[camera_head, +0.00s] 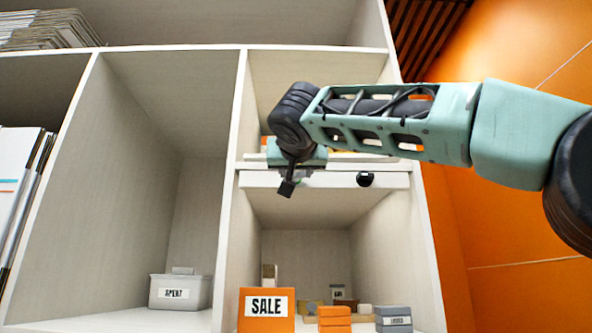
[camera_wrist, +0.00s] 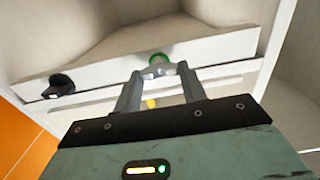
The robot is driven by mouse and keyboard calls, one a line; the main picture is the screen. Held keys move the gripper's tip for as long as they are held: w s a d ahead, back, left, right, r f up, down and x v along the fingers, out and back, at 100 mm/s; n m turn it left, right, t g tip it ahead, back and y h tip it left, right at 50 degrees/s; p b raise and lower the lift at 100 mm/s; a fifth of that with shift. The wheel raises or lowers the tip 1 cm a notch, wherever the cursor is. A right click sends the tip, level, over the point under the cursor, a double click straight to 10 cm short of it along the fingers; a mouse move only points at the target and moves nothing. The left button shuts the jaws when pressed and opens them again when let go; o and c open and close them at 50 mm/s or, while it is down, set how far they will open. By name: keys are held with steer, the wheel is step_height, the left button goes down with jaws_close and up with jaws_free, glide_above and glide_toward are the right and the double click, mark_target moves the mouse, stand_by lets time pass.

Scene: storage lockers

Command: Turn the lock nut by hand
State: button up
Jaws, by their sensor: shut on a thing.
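The lock nut (camera_wrist: 158,59), a small round part with a green rim and grey front, sits on the white front panel (camera_wrist: 215,48) in the wrist view. My gripper (camera_wrist: 160,72) has its two grey fingertips on either side of it, shut on it. In the head view my gripper (camera_head: 288,184) is at the left part of the same white panel (camera_head: 335,180). There my wrist and fingers hide the nut.
A black knob (camera_head: 365,179) sticks out of the panel, right of my gripper. Below are an orange SALE box (camera_head: 266,318), stacked orange boxes (camera_head: 334,319) and grey boxes (camera_head: 393,320). A grey SPENT bin (camera_head: 180,291) stands in the left compartment. An orange wall (camera_head: 500,245) is at the right.

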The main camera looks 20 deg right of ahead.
steer(key=shift+f+n+p, duration=0.15)
steer(key=shift+n+p, duration=3.4)
steer(key=shift+n, duration=4.9)
steer(key=shift+f+n+p, duration=0.1)
steer(key=shift+n+p, duration=3.4)
steer(key=shift+n, duration=4.95)
